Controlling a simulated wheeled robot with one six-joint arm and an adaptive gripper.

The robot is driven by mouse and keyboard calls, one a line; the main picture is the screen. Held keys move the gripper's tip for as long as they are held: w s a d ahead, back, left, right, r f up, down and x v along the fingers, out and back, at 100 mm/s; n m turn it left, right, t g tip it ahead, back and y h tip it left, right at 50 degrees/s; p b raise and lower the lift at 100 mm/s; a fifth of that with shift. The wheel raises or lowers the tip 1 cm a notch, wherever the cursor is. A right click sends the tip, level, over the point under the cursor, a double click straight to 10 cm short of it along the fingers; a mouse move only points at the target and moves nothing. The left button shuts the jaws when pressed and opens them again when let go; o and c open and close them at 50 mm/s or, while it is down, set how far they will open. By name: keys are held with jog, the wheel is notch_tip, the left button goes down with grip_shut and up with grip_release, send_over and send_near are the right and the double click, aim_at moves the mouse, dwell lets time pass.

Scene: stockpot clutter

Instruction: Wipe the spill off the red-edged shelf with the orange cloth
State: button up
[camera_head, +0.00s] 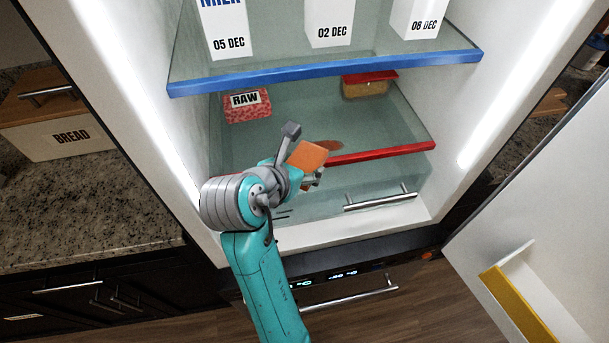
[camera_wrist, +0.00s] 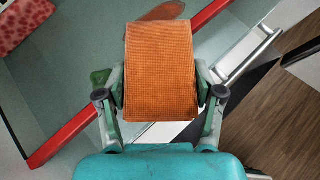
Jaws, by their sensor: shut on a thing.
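The orange cloth (camera_head: 308,154) is held in my gripper (camera_head: 310,179), just in front of the red-edged shelf (camera_head: 372,153). In the wrist view the cloth (camera_wrist: 161,70) fills the middle, with a finger of my gripper (camera_wrist: 161,95) on each side of it. The red edge (camera_wrist: 72,135) runs diagonally behind the cloth. The spill (camera_head: 328,146) is a reddish-brown patch on the shelf near its front edge, partly hidden by the cloth. It also shows in the wrist view as a brown patch (camera_wrist: 165,11) just beyond the cloth's far end.
A RAW meat pack (camera_head: 247,106) stands at the shelf's back left and a red-lidded container (camera_head: 367,86) at the back right. The blue-edged shelf (camera_head: 330,73) with milk cartons (camera_head: 227,28) is above. A drawer handle (camera_head: 380,202) is below. The open door (camera_head: 540,200) is at the right.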

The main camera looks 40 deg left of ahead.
aim_at(336, 140)
jog(key=shift+w+a+f, duration=0.15)
jog(key=shift+w+a, duration=0.7)
jog(key=shift+a, duration=0.15)
jog(key=shift+w+a+f, duration=0.2)
jog(key=shift+w+a, duration=0.7)
jog(key=shift+a, duration=0.1)
jog(key=shift+w+a+f, duration=0.15)
jog(key=shift+w+a, duration=0.7)
jog(key=shift+a, duration=0.15)
jog(key=shift+f, duration=0.75)
jog(key=shift+w+d, duration=1.25)
jog(key=shift+w, duration=0.2)
jog(key=shift+w+d+f, duration=0.15)
jog(key=shift+w+d, duration=1.45)
jog(key=shift+w, duration=0.2)
jog(key=shift+w+d, duration=0.85)
jog(key=shift+w, duration=0.2)
jog(key=shift+s+a+r, duration=0.15)
jog(key=shift+s+a, duration=0.5)
jog(key=shift+s, duration=0.1)
jog(key=shift+s+a+r, duration=0.15)
jog(key=shift+s+a, duration=0.5)
jog(key=shift+s, duration=0.05)
jog(key=shift+s+a+f, duration=0.2)
jog(key=shift+s+a, duration=1)
jog(key=shift+s, duration=0.25)
jog(key=shift+s+a+f, duration=0.2)
jog(key=shift+s+a, duration=1)
jog(key=shift+s, duration=0.25)
